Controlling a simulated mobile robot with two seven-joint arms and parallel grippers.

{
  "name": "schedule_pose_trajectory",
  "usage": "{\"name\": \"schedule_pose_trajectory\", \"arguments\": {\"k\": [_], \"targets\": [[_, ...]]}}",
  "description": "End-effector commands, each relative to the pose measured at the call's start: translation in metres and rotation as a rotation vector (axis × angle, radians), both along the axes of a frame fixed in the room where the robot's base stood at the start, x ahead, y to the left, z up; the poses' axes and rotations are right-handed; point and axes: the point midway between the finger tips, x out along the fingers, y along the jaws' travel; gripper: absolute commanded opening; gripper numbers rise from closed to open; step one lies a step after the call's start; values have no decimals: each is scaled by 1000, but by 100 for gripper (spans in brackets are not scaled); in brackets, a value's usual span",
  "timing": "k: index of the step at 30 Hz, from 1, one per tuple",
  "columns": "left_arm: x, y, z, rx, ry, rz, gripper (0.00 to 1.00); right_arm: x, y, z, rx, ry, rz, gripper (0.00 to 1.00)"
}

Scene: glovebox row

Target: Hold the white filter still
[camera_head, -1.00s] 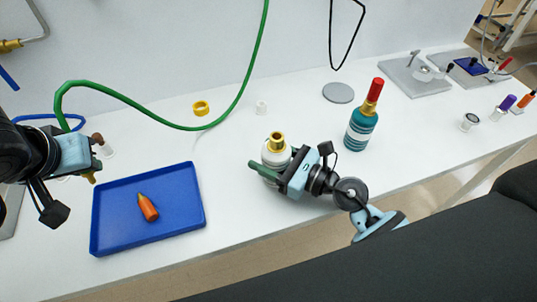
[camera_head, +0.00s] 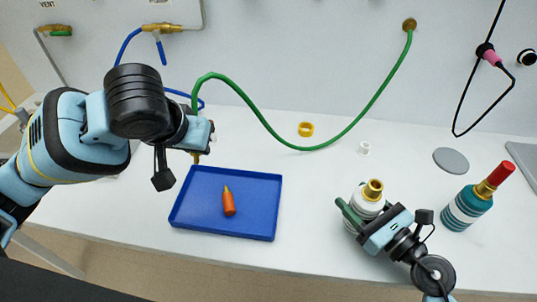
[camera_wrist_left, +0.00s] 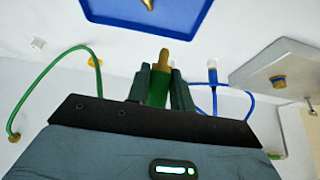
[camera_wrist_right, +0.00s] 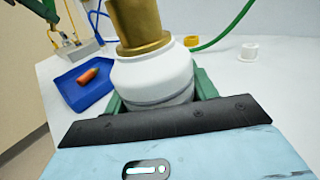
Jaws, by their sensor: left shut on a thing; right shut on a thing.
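The white filter (camera_head: 366,197), a white bottle-shaped body with a brass top, stands upright on the bench at right of centre. My right gripper (camera_head: 364,212) is shut around its body. The right wrist view shows the white body (camera_wrist_right: 152,78) and brass neck between green fingers, which are partly hidden behind it. My left gripper (camera_head: 196,152) is in the air by the blue tray's back left corner. In the left wrist view its fingers are shut on a green hose end (camera_wrist_left: 158,88) with a brass tip pointing toward the tray.
The blue tray (camera_head: 180,212) holds an orange pointed piece (camera_head: 228,202). The green hose (camera_head: 290,146) loops from the back wall to my left gripper. A teal bottle (camera_head: 467,208) with a red cap stands right of the filter. A yellow ring (camera_head: 305,129) and grey disc (camera_head: 451,160) lie behind.

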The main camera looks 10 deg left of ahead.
Motion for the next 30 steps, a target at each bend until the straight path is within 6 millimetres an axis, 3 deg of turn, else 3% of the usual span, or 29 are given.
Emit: {"name": "schedule_pose_trajectory", "arguments": {"k": [5, 8, 18, 24, 30], "targets": [[3, -10, 0, -2, -11, -47, 0, 0, 0, 0, 1, -1, 0, 27], [8, -33, 0, -8, -37, -148, 0, 0, 0, 0, 1, -1, 0, 27], [24, -170, 16, -88, -194, -756, 0, 0, 0, 0, 1, -1, 0, 27], [19, -251, 38, -178, -270, -1094, 0, 0, 0, 0, 1, -1, 0, 27], [8, -310, 60, -261, -318, -1324, 0, 0, 0, 0, 1, -1, 0, 27]]}}
